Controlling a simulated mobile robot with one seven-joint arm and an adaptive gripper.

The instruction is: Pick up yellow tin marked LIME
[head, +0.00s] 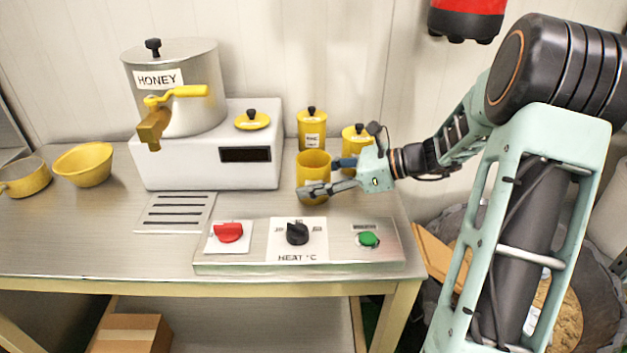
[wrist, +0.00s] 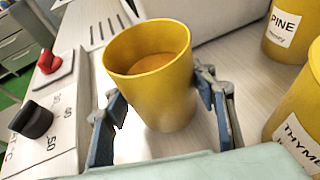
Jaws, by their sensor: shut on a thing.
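A yellow open-topped tin (head: 313,166) stands upright between the fingers of my gripper (head: 332,176), at the right end of the worktop. It also shows in the wrist view (wrist: 150,95), with amber contents inside and one finger on each side. My gripper is shut on it. No label shows on its visible side, so I cannot read LIME on it. I cannot tell whether its base touches the worktop. A yellow lid with a black knob (head: 252,121) lies on the white appliance.
Lidded yellow tins marked PINE (wrist: 286,32) and THYME (wrist: 295,135) stand close behind. The white appliance (head: 210,162) with the honey kettle (head: 180,105) is to the left. The control panel (head: 298,240) lies in front. A yellow bowl (head: 84,164) is far left.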

